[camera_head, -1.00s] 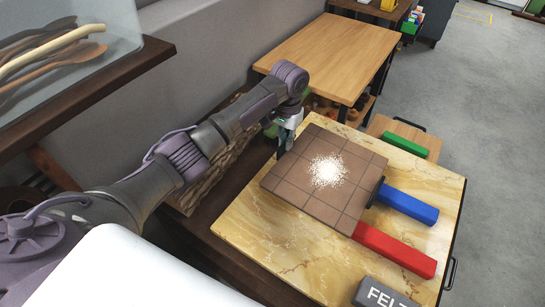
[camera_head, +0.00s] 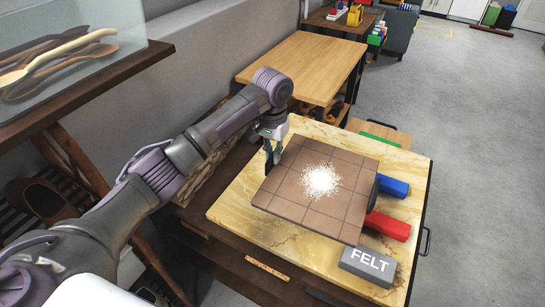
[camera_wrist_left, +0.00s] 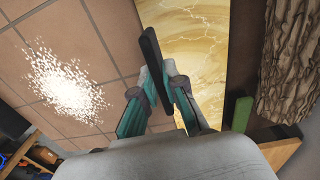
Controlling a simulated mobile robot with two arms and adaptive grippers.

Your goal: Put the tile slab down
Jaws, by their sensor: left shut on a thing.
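The tile slab (camera_head: 300,205) is a square brown tiled board with a patch of white grains (camera_head: 320,180) on its middle. It lies flat over the yellow marble worktop (camera_head: 235,205) and seems raised above it, though the exact gap cannot be told. My left gripper (camera_head: 272,160) is at the slab's left edge, shut on a dark handle bar there. In the left wrist view the bar (camera_wrist_left: 152,50) stands between the fingers beside the tiles. A dark part (camera_head: 373,192) shows at the slab's opposite edge. My right gripper is not in view.
A blue block (camera_head: 393,186) and a red block (camera_head: 390,226) show just beyond the slab's right edge, partly hidden by it. A grey FELT block (camera_head: 369,266) sits at the near right. A green block (camera_head: 380,138) lies behind. Bare marble shows at left and front.

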